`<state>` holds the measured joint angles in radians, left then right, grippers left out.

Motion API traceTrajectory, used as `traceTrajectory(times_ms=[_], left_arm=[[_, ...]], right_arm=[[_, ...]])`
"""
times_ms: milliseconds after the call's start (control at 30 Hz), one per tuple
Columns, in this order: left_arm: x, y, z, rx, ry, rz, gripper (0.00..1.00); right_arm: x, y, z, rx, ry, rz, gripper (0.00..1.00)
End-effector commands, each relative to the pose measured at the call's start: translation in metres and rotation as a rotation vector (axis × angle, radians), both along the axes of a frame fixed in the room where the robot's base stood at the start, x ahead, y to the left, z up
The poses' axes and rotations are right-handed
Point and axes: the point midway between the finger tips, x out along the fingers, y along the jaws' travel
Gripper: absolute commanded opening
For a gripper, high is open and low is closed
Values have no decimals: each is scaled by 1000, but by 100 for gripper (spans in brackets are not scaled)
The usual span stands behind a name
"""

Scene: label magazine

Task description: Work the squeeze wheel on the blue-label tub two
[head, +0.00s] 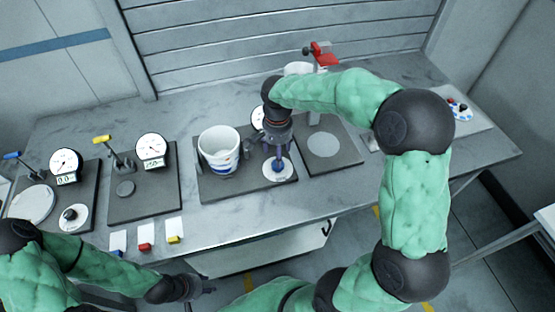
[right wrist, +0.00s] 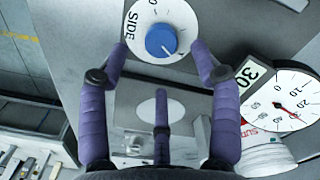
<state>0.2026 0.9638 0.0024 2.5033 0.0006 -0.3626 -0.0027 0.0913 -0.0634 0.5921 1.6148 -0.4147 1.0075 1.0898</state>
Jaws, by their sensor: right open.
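The white tub with a blue band (head: 220,150) stands on the middle plate. To its right is a white dial with a blue knob (head: 278,167), the squeeze wheel. In the right wrist view the blue knob (right wrist: 161,40) sits on the white dial marked "SIDE" (right wrist: 145,14). My right gripper (head: 278,150) is above the wheel, pointing down. In its wrist view the gripper (right wrist: 161,55) is open, its fingers spread either side of the dial and apart from the knob. My left gripper (head: 190,288) is low at the front left, away from the tub; its fingers are unclear.
A round gauge reading "30" (right wrist: 285,103) is beside the wheel, partly hidden by my arm in the head view. Other stations with a yellow lever (head: 102,140) and a blue lever (head: 12,155) stand left. Small label blocks (head: 146,244) lie at the front edge.

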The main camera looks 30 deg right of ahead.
Motion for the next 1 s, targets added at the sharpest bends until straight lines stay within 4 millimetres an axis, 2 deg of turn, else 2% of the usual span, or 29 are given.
traceTrajectory(times_ms=[100,333,800,867,1000], left_arm=[[0,0,0,0,0,0,40],[0,0,0,0,0,0,40],[0,0,1,0,0,0,40],[0,0,2,0,0,0,40],[0,0,10,0,0,0,40]], right_arm=[[1,0,24,0,-3,0,64],[0,1,50,1,1,1,64],[0,1,56,0,3,11,64],[0,1,56,1,3,43,64],[0,0,54,1,3,221,64]])
